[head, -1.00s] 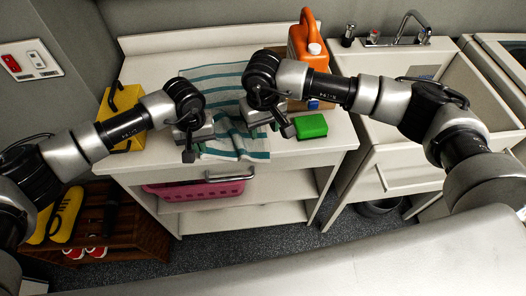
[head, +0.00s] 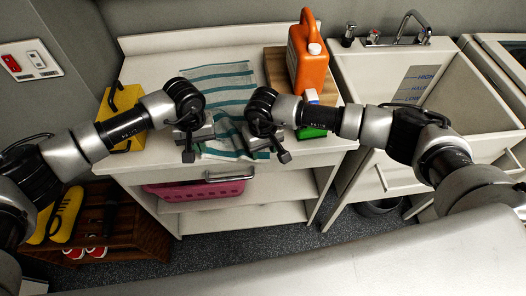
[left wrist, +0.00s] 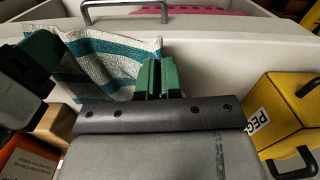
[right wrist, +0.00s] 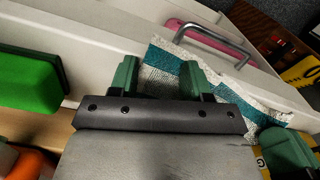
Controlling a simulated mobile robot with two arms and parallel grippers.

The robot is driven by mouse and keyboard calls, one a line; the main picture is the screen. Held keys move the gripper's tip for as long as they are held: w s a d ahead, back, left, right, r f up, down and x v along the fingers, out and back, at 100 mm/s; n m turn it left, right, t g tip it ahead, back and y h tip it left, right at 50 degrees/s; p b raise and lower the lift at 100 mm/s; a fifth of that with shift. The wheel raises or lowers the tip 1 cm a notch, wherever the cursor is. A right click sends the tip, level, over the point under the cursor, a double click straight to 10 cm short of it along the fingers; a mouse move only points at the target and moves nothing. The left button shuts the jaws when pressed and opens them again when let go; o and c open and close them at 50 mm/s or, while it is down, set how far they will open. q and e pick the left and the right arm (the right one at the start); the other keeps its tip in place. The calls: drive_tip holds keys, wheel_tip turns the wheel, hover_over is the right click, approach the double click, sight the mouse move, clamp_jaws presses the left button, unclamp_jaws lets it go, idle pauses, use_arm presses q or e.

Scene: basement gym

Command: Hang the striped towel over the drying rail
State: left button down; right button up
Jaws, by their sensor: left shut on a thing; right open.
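The white towel with teal stripes (head: 222,84) lies on the white counter, its near end at the front edge. My left gripper (head: 188,152) is shut on the towel's near left corner; the left wrist view shows the striped cloth (left wrist: 105,65) running to its closed fingers (left wrist: 161,76). My right gripper (head: 281,154) is open at the towel's near right side.
A green block (head: 312,132) and an orange jug (head: 308,62) stand right of the towel, by a wooden board (head: 274,66). A yellow box (head: 122,105) is at the left. A pink basket (head: 190,190) sits on the shelf below. A sink (head: 450,90) is at the right.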

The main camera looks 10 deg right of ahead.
drive_tip(key=shift+f, duration=0.1)
clamp_jaws()
idle(0.6)
drive_tip(key=shift+r, duration=2.55)
